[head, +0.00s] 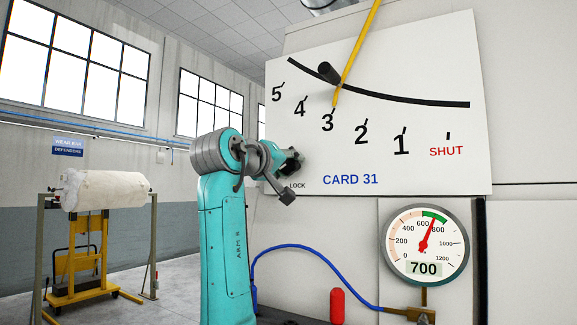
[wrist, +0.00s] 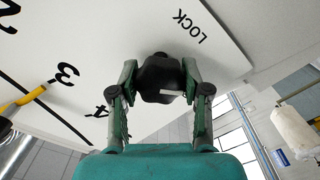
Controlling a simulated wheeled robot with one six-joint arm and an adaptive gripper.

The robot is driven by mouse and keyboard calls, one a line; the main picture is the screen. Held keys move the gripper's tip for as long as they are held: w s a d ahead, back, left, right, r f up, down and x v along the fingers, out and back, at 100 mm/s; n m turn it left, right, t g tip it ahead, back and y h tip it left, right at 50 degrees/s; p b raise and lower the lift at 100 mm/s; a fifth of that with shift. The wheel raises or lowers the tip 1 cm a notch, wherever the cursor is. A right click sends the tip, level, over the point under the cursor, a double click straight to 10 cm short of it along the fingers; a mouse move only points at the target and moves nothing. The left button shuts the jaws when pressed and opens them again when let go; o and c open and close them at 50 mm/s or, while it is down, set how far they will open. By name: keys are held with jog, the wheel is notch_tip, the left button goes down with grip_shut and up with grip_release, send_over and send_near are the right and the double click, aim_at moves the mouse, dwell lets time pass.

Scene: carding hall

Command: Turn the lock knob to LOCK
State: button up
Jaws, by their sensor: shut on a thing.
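The lock knob (wrist: 160,78) is a dark, rounded knob on the white scale panel (head: 440,60). It sits between the two fingers of my gripper (wrist: 160,70), which are shut on it from both sides. A short white mark shows on the knob, lying crosswise in the wrist view. The printed word LOCK (wrist: 188,26) is above and right of the knob there, and the LOCK label (head: 297,186) is just below my gripper (head: 290,165) in the head view. The knob is largely hidden by my gripper in the head view.
A yellow pointer (head: 357,50) stands at 3 on the scale, beside a black peg (head: 328,72). A round gauge (head: 427,245) reads 700. A blue hose (head: 300,247) and red cylinder (head: 337,306) are below. A white roll (head: 105,190) on a yellow stand is left.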

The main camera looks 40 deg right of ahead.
jog(key=n, duration=0.5)
jog(key=shift+n, duration=0.3)
jog(key=n, duration=0.5)
jog(key=shift+n, duration=0.4)
jog(key=o, duration=1.1)
jog(key=shift+o, duration=0.2)
jog(key=shift+a, duration=0.1)
jog(key=v, duration=1.2)
